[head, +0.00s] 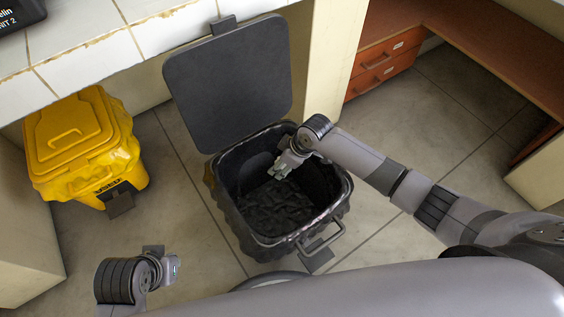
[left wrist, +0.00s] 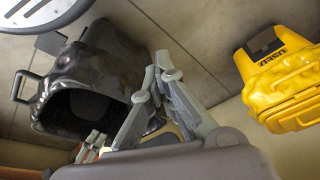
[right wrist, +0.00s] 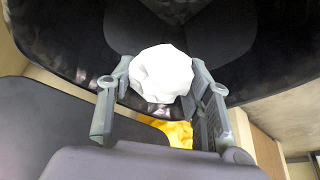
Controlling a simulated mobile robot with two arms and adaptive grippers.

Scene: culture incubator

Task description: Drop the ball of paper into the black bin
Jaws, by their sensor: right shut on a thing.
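The white ball of paper (right wrist: 162,74) is between the fingers of my right gripper (right wrist: 160,88), which is shut on it. In the head view my right gripper (head: 284,166) is over the open mouth of the black bin (head: 228,207), near its far rim. The ball is hard to make out there. The bin's dark lid (head: 228,82) stands raised behind it. The bin also shows in the left wrist view (left wrist: 110,60). My left gripper (left wrist: 157,72) is empty, its fingertips close together. In the head view it is left of the bin, low in the picture.
A yellow bin (head: 72,140) with a shut lid stands left of the black bin. A tiled counter (head: 95,50) runs behind them. A wooden desk with drawers (head: 385,65) is at the back right. Tiled floor (head: 175,200) is clear between the bins.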

